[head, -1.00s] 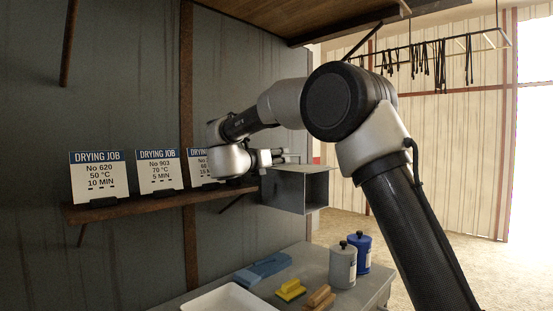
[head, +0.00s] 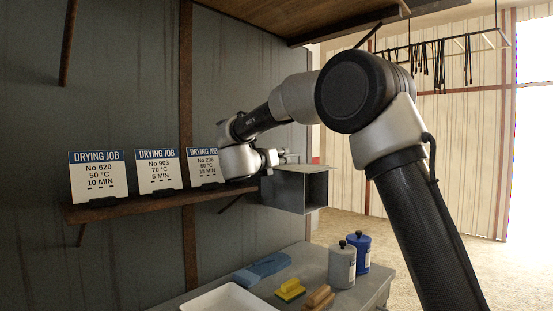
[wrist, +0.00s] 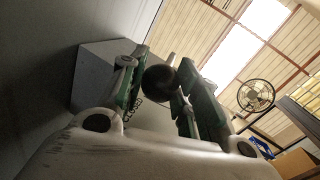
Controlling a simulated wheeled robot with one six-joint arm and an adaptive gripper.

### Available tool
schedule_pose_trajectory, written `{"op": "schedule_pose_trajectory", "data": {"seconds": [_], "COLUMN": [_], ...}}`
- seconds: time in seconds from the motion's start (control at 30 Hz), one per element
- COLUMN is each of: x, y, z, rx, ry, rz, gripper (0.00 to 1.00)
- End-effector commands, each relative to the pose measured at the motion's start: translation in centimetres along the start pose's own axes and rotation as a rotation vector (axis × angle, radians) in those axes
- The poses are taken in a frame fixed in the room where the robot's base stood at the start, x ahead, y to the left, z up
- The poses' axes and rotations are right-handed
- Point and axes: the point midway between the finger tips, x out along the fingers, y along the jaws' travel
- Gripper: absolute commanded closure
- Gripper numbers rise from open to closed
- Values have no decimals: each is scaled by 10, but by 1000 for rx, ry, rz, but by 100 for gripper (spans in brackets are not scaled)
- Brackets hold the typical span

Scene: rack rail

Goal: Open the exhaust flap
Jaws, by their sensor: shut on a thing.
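A grey box-shaped duct (head: 290,190) stands out from the wall past the right end of the shelf, with a dark opening on its right face. My gripper (head: 287,158) is at the duct's upper back edge. In the wrist view, my gripper (wrist: 162,82) has its green-padded fingers shut on a dark round knob (wrist: 158,77). A pale grey panel (wrist: 95,62) lies behind the left finger. I cannot tell the flap apart from the duct, or how far it is open; my fingers hide part of that area.
A rusty shelf (head: 140,205) holds several drying job cards (head: 97,177). The bench below (head: 310,262) carries a grey canister (head: 342,265), a blue canister (head: 361,250), a yellow brush (head: 290,290) and a white tray (head: 228,300). Open floor lies to the right.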

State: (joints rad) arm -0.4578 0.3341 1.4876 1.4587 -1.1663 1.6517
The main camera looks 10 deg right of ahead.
Motion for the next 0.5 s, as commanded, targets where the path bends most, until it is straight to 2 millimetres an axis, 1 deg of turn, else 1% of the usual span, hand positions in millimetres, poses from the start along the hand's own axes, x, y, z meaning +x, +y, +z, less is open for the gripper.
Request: {"op": "schedule_pose_trajectory", "data": {"seconds": [0.03, 0.23, 0.37, 0.5], "x": [-1, -1, -1, -2], "y": [-10, -34, -42, -42], "z": [0, -4, -7, -8], "rx": [0, 2, 1, 1], "ry": [-10, -47, -60, -62], "rz": [38, 224, 300, 323], "gripper": [100, 100, 100, 100]}}
